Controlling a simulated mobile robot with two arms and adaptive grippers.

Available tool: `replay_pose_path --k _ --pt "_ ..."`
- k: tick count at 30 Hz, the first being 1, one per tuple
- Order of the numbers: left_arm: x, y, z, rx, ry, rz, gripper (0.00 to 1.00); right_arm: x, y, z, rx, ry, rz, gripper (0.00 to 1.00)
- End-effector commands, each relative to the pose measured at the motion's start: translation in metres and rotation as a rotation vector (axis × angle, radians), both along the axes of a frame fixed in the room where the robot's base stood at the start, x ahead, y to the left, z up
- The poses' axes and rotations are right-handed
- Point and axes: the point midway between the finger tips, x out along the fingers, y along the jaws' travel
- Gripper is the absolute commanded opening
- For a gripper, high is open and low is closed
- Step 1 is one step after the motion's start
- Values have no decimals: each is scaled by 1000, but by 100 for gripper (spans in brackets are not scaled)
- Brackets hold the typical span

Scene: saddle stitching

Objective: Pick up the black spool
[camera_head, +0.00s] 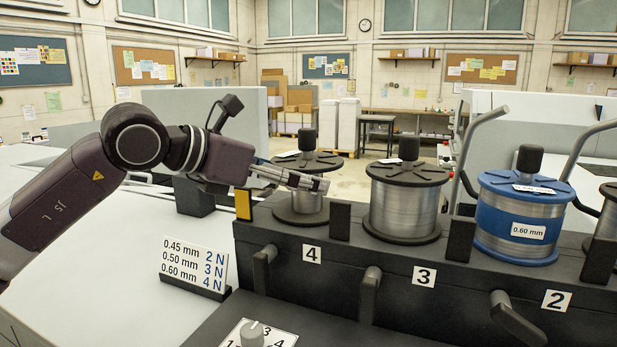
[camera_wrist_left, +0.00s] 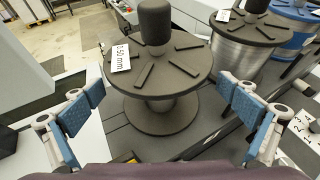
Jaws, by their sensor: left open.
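A black spool (camera_head: 309,207) wound with thin silver wire stands upright at position 4 of the dark rack. In the left wrist view this black spool (camera_wrist_left: 160,76) has a dark knob on top and a tag reading 0.50 mm. My left gripper (camera_head: 322,185) reaches in from the left at the height of this spool. In the wrist view its blue-padded fingers (camera_wrist_left: 161,88) are apart, one on each side of the spool, with nothing held between them. A second black-flanged spool (camera_head: 405,190) stands at position 3, and another (camera_head: 609,195) is cut off at the right edge. My right gripper is not seen.
A blue spool (camera_head: 522,213) marked 0.60 mm stands at position 2. The rack (camera_head: 400,257) has upright black posts and levers along its front. A card (camera_head: 194,265) lists wire sizes with N values. Bent grey handles (camera_head: 470,147) rise behind the right-hand spools.

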Motion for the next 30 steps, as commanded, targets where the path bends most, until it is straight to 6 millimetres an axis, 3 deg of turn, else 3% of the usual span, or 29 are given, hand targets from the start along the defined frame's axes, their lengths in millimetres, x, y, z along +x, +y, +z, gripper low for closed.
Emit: replay_pose_path --k 1,4,15,27,30 --pt "5 -5 0 1 5 -1 100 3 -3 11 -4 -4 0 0" --pt "13 -15 -6 0 3 -1 100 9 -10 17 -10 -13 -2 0" --pt "20 -22 -14 0 0 0 99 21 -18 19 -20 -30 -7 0" --pt "20 -22 -13 0 0 0 55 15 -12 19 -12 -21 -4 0" --pt "20 -22 -11 -2 -3 0 53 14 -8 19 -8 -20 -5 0"
